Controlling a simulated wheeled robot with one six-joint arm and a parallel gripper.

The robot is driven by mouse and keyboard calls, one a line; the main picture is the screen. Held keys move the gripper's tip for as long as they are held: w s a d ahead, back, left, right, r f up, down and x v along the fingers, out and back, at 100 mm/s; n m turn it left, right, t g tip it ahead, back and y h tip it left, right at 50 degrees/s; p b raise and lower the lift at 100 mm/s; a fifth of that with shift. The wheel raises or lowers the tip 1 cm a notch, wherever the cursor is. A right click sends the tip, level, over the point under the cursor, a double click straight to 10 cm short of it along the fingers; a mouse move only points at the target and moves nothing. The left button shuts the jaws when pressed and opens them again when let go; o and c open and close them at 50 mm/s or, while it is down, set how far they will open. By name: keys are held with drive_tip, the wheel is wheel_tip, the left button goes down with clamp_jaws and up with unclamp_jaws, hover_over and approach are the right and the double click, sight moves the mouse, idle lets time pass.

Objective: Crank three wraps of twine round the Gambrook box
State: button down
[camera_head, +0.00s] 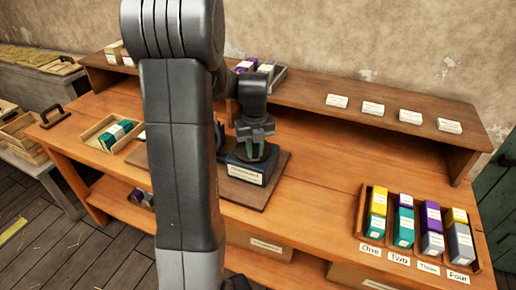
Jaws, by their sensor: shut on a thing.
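My gripper (257,150) points down at the top of a dark device (242,172) with a white label, on a brown board (285,168) on the bench. It is shut on a small part at the top of this device, apparently its crank, which the fingers mostly hide. My arm hides the device's left side. I cannot make out twine or count wraps. The label on the device is too small to read, and I cannot tell which box is the Gambrook box.
A rack (363,215) at the right holds several two-coloured boxes over signs One to Four. A wooden tray (89,136) at the left holds green and white boxes. The back shelf (305,92) carries white cards and a dark tray with boxes. Bench space between device and rack is clear.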

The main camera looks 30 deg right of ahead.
drive_tip(key=shift+w+a+m, duration=0.15)
drive_tip(key=shift+a+m, duration=0.05)
drive_tip(key=shift+m, duration=0.3)
drive_tip(key=c, duration=1.3)
unclamp_jaws()
drive_tip(key=shift+r, duration=0.1)
wheel_tip(320, 180, up, 14)
drive_tip(key=shift+f, duration=0.2)
